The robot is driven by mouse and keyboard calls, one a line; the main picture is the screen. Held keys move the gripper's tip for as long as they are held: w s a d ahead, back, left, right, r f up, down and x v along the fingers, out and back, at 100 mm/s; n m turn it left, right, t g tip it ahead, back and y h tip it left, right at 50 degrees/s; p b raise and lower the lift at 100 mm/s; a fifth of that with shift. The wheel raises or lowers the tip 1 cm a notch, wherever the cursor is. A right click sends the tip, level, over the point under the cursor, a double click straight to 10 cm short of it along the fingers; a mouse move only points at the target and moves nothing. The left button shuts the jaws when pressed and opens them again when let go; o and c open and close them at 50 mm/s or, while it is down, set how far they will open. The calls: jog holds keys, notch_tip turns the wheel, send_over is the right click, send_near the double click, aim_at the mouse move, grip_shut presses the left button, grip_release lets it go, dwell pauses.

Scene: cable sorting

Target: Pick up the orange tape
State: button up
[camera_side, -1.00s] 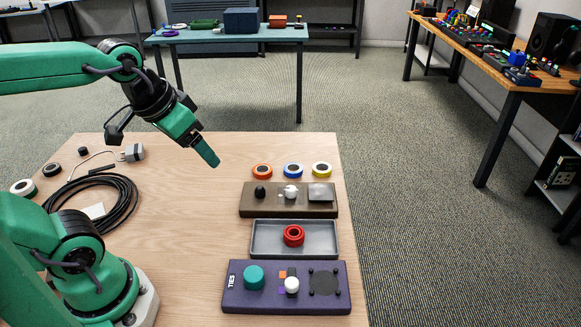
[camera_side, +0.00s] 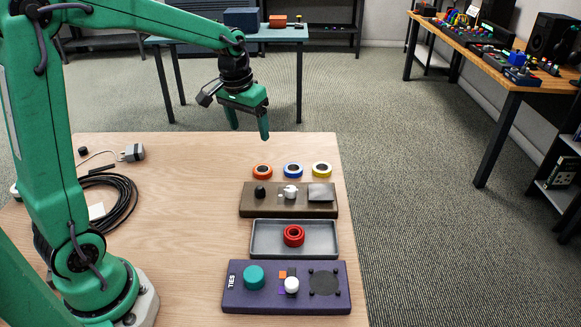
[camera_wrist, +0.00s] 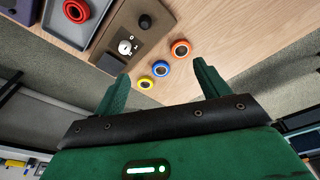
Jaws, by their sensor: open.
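The orange tape (camera_side: 262,171) is a small ring lying flat on the wooden table, leftmost of a row of three tapes in the side view. It also shows in the wrist view (camera_wrist: 181,48), between and beyond my fingertips. My gripper (camera_side: 248,128) is open and empty, pointing down, well above the table and apart from the tape. In the wrist view its two green fingers (camera_wrist: 160,74) are spread wide. The blue tape (camera_side: 293,170) and the yellow tape (camera_side: 322,169) lie to the right of the orange one.
A brown board (camera_side: 289,205) with knobs lies just in front of the tapes. A grey tray (camera_side: 262,250) holds a red tape (camera_side: 293,236). A purple board (camera_side: 250,303) is nearest. A black cable coil (camera_side: 125,215) lies at left. The table's middle is bare.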

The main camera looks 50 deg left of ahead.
jog(key=n+g, duration=0.1)
jog(key=g, duration=0.1)
send_near(261, 166)
jog(key=shift+s+d+f, duration=0.3)
jog(key=shift+s+d, duration=0.45)
jog(key=shift+f, duration=1.3)
jog(key=shift+f, duration=0.1)
jog(key=shift+f, duration=2.5)
jog(key=c, duration=1)
